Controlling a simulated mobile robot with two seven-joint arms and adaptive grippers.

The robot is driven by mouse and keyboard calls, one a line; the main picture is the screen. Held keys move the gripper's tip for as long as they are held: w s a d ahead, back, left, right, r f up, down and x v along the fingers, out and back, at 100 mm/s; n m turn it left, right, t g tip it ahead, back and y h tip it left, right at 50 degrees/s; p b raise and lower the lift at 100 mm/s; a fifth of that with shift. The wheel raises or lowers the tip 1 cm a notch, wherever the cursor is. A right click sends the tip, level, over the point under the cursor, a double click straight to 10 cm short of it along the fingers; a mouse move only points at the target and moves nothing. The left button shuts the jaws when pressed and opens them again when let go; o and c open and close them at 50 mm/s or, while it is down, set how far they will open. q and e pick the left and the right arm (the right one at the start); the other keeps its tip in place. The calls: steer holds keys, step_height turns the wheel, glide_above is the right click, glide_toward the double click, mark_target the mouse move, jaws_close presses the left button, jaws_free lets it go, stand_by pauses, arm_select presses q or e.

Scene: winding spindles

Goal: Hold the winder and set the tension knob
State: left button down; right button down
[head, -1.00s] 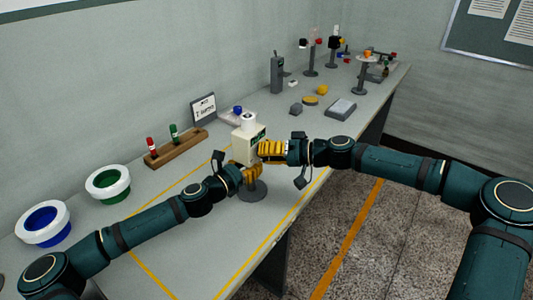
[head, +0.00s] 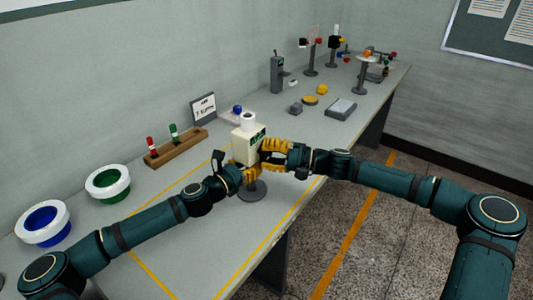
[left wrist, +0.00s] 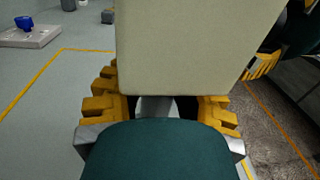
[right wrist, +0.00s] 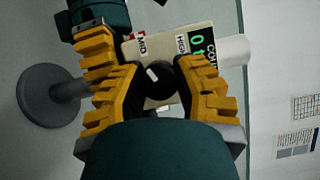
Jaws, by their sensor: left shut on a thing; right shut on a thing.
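The winder is a cream box (head: 246,146) with a dark display and a white spool on top, on a grey post over a round base (head: 253,190). My left gripper (head: 240,174) is shut on the post just under the box; the post shows between its fingers in the left wrist view (left wrist: 156,106). My right gripper (right wrist: 158,80) is shut on the black tension knob (right wrist: 162,88). The knob's white mark sits at its upper left in the right wrist view, on the side of the MID label (right wrist: 142,47); HIGH (right wrist: 181,43) is farther right. Other labels are hidden.
A wooden rack (head: 178,150) with a red and a green piece stands behind left. A small sign (head: 203,109) is behind it. White-rimmed blue (head: 43,224) and green (head: 108,184) bowls stand left. A grey block (head: 340,108) lies farther right. The taped area's front is clear.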

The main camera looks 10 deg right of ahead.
arm_select(q)
steer(key=shift+s+f, duration=0.1)
steer(key=shift+f, duration=0.15)
arm_select(e)
steer(key=shift+a, duration=0.1)
steer(key=c, duration=0.6)
jaws_free()
steer(key=v, duration=1.2)
steer(key=shift+f, duration=0.1)
arm_select(q)
steer(key=c, duration=0.7)
jaws_free()
steer(key=shift+o, duration=0.2)
steer(key=shift+r, duration=0.15)
